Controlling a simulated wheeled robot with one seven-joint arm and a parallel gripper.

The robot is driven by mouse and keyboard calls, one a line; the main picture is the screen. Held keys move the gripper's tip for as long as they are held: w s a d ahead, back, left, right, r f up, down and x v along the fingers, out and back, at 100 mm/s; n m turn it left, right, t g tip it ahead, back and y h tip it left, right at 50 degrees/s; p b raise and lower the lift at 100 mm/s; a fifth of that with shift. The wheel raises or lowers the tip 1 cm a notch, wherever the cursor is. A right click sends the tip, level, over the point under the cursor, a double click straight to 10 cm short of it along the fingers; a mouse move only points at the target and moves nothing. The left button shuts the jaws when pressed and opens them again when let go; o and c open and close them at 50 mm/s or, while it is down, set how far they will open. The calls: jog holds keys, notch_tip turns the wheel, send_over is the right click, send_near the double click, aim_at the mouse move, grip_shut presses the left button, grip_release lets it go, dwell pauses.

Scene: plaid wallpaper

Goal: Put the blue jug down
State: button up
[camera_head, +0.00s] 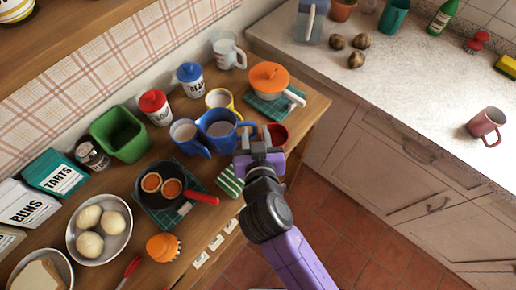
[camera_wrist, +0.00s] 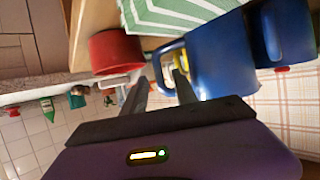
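The blue jug (camera_head: 220,127) appears upright at the front of the wooden counter, its loop handle pointing right toward my gripper. In the wrist view the jug (camera_wrist: 218,60) fills the upper right, with its handle (camera_wrist: 160,62) near my fingertips. My gripper (camera_head: 256,136) is beside the handle. Its fingers look spread, with a visible gap in the wrist view (camera_wrist: 162,84). I cannot tell whether they touch the handle, or whether the jug's base touches the counter. A second blue vessel (camera_head: 188,138) stands close to the jug's left.
A red bowl (camera_head: 276,135) is just right of my gripper. A yellow mug (camera_head: 220,99) and an orange-lidded pot (camera_head: 268,78) stand behind. A striped cloth (camera_head: 230,180) and a pan (camera_head: 160,187) lie in front. The counter around the jug is crowded.

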jog(key=b+v, duration=0.1)
jog(key=v, duration=1)
jog(key=shift+b, duration=0.35)
jog(key=shift+d, duration=0.1)
jog(key=s+d+f+n+y, duration=0.1)
jog(key=s+d+f, duration=0.4)
jog(key=s+d, duration=0.65)
jog(key=s+d+r+m+t+h, duration=0.1)
jog(key=s+d+r+m+h, duration=0.1)
jog(key=s+d+r, duration=0.4)
jog(key=s+d, duration=0.2)
jog(key=s, duration=0.2)
jog(key=shift+d, duration=0.35)
jog(key=shift+s+d+r+h, duration=0.2)
jog(key=shift+s+r+h, duration=0.15)
jog(key=shift+r, duration=0.15)
jog(key=shift+c, duration=1.2)
